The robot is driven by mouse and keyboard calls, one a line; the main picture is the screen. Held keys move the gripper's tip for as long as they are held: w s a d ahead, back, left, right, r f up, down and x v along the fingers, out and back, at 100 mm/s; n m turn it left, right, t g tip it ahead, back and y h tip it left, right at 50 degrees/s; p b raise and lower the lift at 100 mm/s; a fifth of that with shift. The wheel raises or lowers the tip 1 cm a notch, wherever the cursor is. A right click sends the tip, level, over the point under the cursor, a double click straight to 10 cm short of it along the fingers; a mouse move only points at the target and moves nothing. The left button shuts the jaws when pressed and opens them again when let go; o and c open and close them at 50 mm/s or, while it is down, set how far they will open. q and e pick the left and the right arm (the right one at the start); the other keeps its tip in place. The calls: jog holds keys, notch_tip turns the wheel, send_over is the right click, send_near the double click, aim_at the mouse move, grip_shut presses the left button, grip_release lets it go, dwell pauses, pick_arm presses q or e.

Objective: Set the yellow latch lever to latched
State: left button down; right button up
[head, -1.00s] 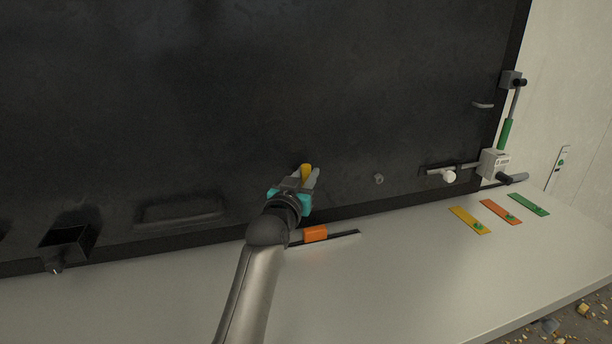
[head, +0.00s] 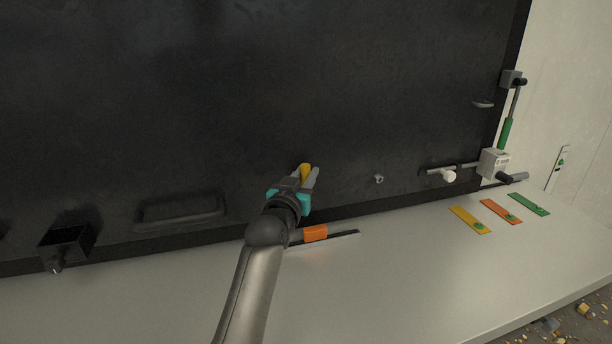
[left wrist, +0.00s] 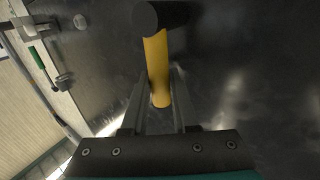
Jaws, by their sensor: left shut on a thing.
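The yellow latch lever (head: 305,171) is on the lower middle of the dark panel (head: 330,90). In the left wrist view the lever (left wrist: 157,68) is a yellow bar with a black end (left wrist: 159,17), and its lower part lies between my fingers. My left gripper (head: 308,177) is shut on the lever, with its fingers on either side of it. It also shows in the left wrist view (left wrist: 158,98). In the head view my gripper hides most of the lever. My right gripper is not in view.
An orange slider (head: 315,233) sits on a dark rail on the pale ledge (head: 400,270), close beside my arm. A white knob (head: 448,176) and a green-handled rod (head: 505,133) are at the right. Yellow, orange and green plates (head: 500,211) lie on the ledge. A recessed handle (head: 180,212) is at the left.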

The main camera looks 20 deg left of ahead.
pick_arm(q)
jog(key=shift+s+a+f+n+t+y+b, duration=0.3)
jog(key=shift+a+n+t+b, duration=0.25)
jog(key=shift+n+b, duration=0.6)
jog(key=shift+s+a+f+n+t+y+b, duration=0.15)
jog(key=shift+s+a+n+t+y+b, duration=0.3)
jog(key=shift+n+b, duration=0.75)
jog(key=shift+s+a+f+n+t+y+b, duration=0.3)
jog(key=shift+a+n+t+b, duration=0.35)
jog(key=shift+n+b, duration=0.5)
jog(key=shift+d+r, duration=0.1)
jog(key=c, duration=0.7)
grip_release()
jog(key=shift+b+v, duration=1.15)
jog(key=shift+v, duration=6.5)
jog(key=shift+w, duration=0.1)
jog(key=shift+c, duration=0.3)
